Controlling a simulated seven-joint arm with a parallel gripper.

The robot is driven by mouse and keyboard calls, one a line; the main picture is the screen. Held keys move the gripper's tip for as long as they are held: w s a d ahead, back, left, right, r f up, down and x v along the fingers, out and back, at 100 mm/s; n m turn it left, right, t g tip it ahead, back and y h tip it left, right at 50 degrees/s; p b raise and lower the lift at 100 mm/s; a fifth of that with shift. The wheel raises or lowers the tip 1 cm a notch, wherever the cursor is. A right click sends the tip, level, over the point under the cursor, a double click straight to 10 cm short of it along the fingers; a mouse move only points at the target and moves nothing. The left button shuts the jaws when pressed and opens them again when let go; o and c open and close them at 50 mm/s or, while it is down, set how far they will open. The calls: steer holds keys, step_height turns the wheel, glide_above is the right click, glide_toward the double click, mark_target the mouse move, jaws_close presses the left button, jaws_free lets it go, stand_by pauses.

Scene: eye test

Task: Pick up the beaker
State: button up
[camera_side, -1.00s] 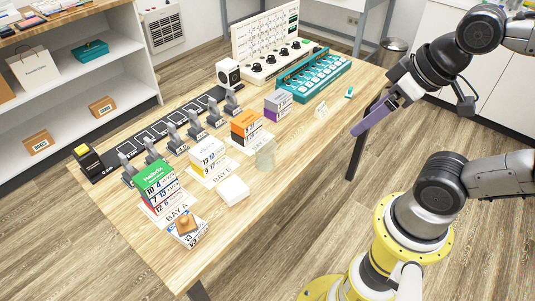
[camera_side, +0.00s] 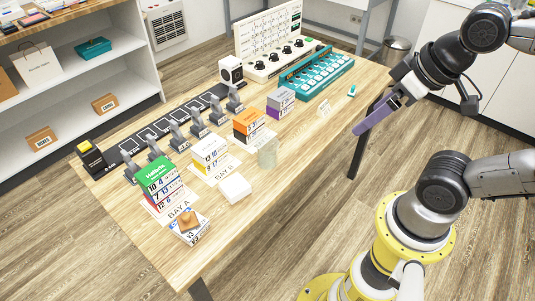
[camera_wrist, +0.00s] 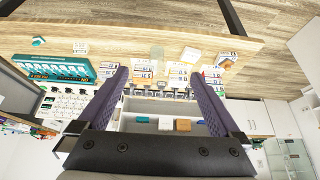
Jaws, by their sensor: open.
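The beaker (camera_side: 268,153) looks like a clear, pale see-through vessel. It stands upright on the wooden table, in front of the orange-topped box stack, near the table's front edge. In the wrist view it is a faint pale shape (camera_wrist: 157,52) beyond the fingertips and between them. My gripper (camera_side: 360,128) has long purple fingers and hangs in the air to the right of the table edge, well apart from the beaker. In the wrist view my gripper (camera_wrist: 160,74) has its two fingers wide apart with nothing between them.
Box stacks topped orange (camera_side: 248,125), white-yellow (camera_side: 210,158), green (camera_side: 160,180) and grey-purple (camera_side: 281,102) stand near the beaker. A white block (camera_side: 235,188) lies to its left. A teal panel (camera_side: 318,70) is behind. Table front right of the beaker is mostly clear.

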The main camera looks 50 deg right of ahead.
steer(key=w+r+n, duration=0.5)
steer(key=w+n, duration=0.3)
steer(key=n, duration=0.1)
steer(key=n+g, duration=0.4)
steer(key=n, duration=0.4)
glide_above(267, 153)
steer(key=w+d, duration=0.2)
steer(key=d, duration=0.1)
step_height(267, 153, down, 13)
steer(key=shift+g, duration=0.8)
steer(key=shift+a+f, duration=0.15)
steer(key=shift+f, duration=4.9)
steer(key=shift+a+f, duration=0.1)
steer(key=shift+f, duration=4.95)
steer(key=shift+c, duration=0.3)
